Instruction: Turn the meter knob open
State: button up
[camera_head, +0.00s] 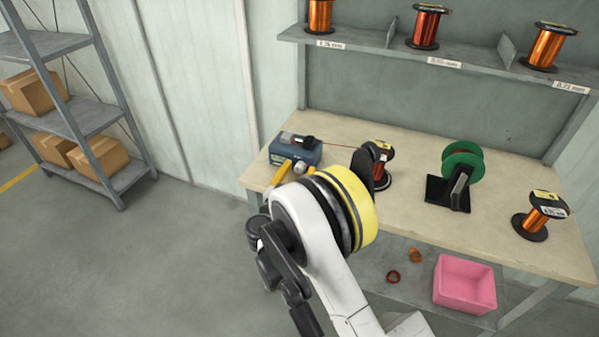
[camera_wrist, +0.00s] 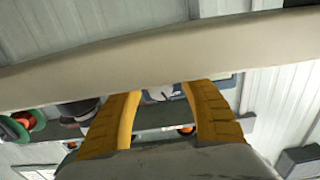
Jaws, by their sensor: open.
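The meter (camera_head: 313,156) is a blue box with a black part on top, at the left end of the workbench. A small pale round part, which looks like its knob (camera_head: 311,169), shows on its front beside my fingers. My gripper (camera_head: 291,166) has yellow fingers and is close in front of the meter; contact cannot be told. In the wrist view my gripper (camera_wrist: 160,92) is open, its two fingers spread apart. Part of the blue and whitish meter (camera_wrist: 163,93) shows between the fingertips there. The knob's setting cannot be made out.
The workbench (camera_head: 410,150) holds a copper wire spool (camera_head: 387,152) with a wire running left, a green spool on a black stand (camera_head: 464,160), and another spool (camera_head: 540,215). A pink bin (camera_head: 465,285) is below. A shelf (camera_head: 375,45) of spools is above. The floor at left is clear.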

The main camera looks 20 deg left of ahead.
jog(key=shift+w, duration=0.1)
grip_shut()
jog(key=shift+n, duration=1.5)
grip_release()
jog(key=s, duration=1.2)
jog(key=shift+a, duration=0.45)
